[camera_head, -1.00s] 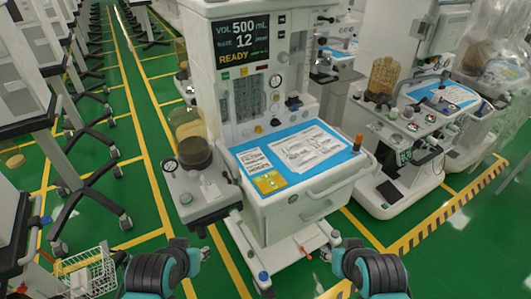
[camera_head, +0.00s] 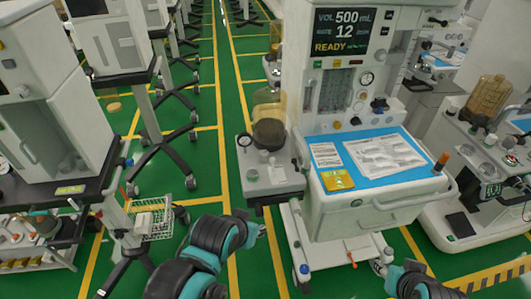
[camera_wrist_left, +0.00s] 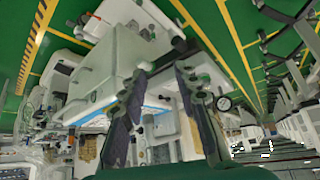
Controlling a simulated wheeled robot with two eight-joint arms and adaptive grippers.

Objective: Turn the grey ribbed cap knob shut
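The anaesthesia machine (camera_head: 340,135) with the screen stands right of centre in the head view. Several small knobs and a dark bellows unit (camera_head: 268,134) are on it; I cannot tell which one is the grey ribbed cap knob. My left gripper (camera_head: 262,229) is low in front of the machine's left side, apart from it. In the left wrist view the two fingers of my left gripper (camera_wrist_left: 161,72) are spread and nothing shows between them; the machine (camera_wrist_left: 130,55) appears tilted behind them. My right gripper (camera_head: 380,264) is small at the lower right, its fingers unclear.
A blue-topped work surface (camera_head: 325,179) with papers and a drawer handle (camera_head: 405,203) juts forward. A dark-topped cart (camera_head: 60,196) and a wire basket (camera_head: 153,225) stand at the left. Another machine (camera_head: 465,170) is at the right.

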